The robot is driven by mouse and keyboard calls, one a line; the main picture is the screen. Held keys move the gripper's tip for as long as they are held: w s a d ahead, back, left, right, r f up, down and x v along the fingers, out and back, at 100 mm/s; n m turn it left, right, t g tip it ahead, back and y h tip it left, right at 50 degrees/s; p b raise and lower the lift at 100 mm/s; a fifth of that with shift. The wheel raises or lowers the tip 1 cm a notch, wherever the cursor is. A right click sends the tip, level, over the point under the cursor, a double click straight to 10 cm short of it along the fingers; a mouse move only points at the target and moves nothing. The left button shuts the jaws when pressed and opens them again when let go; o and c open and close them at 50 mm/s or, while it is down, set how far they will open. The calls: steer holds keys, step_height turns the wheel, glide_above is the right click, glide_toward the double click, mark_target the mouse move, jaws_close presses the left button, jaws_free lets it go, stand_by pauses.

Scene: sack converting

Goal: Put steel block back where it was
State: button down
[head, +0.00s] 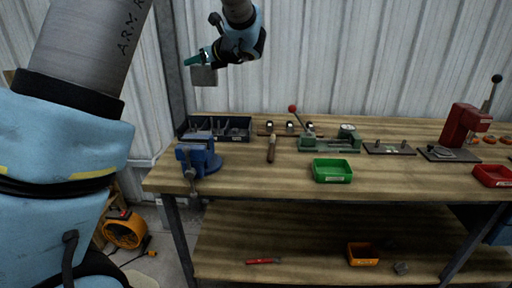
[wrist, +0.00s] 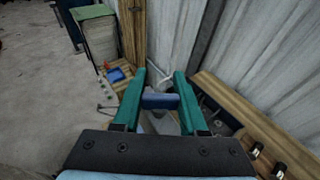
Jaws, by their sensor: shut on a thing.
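The steel block (head: 204,75) is a small grey block held in the air, above the back left corner of the workbench in the head view. My gripper (head: 196,61), with teal fingers, is shut on it. The block is well clear of the bench top. The frames do not show where it stood before.
A black divided bin (head: 238,135) and a blue vise (head: 198,160) stand below at the bench's left end. To the right are a hammer (head: 271,150), a green lever fixture (head: 328,144), a green tray (head: 332,171) and a red press (head: 466,127). Bare wood (head: 255,178) lies in front.

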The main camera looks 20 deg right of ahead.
steer(key=s+d+f+m+h+b, duration=0.1)
steer(key=s+d+f+b, duration=0.2)
steer(key=d+f, duration=0.45)
steer(key=s+d+f+m+t+h+b, duration=0.1)
steer(key=s+d+f+h+b, duration=0.2)
steer(key=d+f, duration=0.4)
steer(key=s+d+f+m+b, duration=0.1)
steer(key=s+d+f+b, duration=0.3)
steer(key=f, duration=0.4)
steer(key=shift+w+d+f+p, duration=0.2)
steer(key=shift+f+p, duration=0.25)
steer(key=shift+f, duration=1.3)
steer(key=shift+w+d+f+p, duration=0.15)
steer(key=shift+d+f+p, duration=0.25)
steer(key=shift+f, duration=1.4)
steer(key=shift+w+d+f+p, duration=0.15)
steer(key=shift+f+p, duration=0.4)
steer(key=shift+f, duration=1.2)
steer(key=shift+f, duration=0.1)
steer(key=c, duration=0.9)
jaws_free()
steer(key=shift+f, duration=0.15)
steer(key=o, duration=0.5)
steer(key=shift+c, duration=0.2)
